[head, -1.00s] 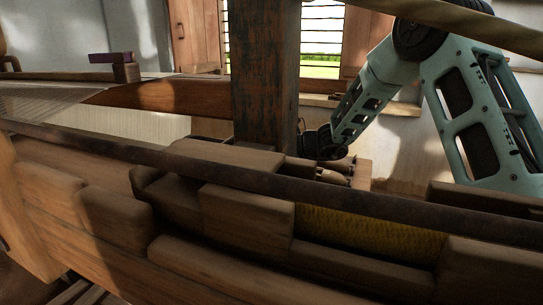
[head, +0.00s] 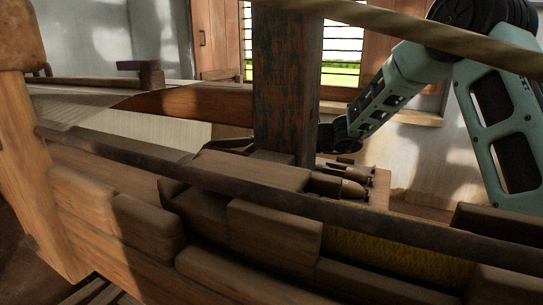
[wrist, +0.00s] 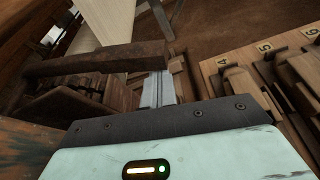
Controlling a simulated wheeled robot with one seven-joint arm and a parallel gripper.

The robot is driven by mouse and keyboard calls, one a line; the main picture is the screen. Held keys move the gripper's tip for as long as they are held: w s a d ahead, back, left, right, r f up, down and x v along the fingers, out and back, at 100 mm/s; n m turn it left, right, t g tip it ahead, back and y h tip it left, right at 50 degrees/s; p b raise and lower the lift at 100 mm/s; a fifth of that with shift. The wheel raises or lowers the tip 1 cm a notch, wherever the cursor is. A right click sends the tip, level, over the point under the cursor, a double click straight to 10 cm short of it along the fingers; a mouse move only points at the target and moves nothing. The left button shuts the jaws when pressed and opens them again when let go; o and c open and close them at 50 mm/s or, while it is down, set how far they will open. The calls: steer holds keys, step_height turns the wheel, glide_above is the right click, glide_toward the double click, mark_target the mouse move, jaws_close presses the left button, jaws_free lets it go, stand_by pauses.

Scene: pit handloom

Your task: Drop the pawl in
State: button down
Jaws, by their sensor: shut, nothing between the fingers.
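My gripper (wrist: 158,88) shows in the wrist view as two pale grey fingers close together, shut and empty. A dark rusty bar (wrist: 95,60), which looks like the pawl, lies across the view just beyond the fingertips; its right end is beside them. I cannot tell whether they touch. Below the bar are dark toothed-looking wooden pieces (wrist: 98,82), perhaps the ratchet; whether the bar sits in a tooth is unclear. In the head view my gripper is hidden behind the upright post, and the pawl cannot be made out for certain.
The thick dark post (head: 287,90) stands before my arm. A long dark rail (head: 250,188) and wooden blocks (head: 275,228) cross the foreground. A rack numbered 4, 5, 6 (wrist: 238,62) lies right of my fingers. Pale warp threads (head: 150,125) stretch left.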

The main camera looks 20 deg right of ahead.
steer(key=shift+r, duration=0.15)
steer(key=p+v, duration=0.2)
steer(key=v, duration=1.5)
steer(key=shift+d+f, duration=0.2)
steer(key=shift+f, duration=0.05)
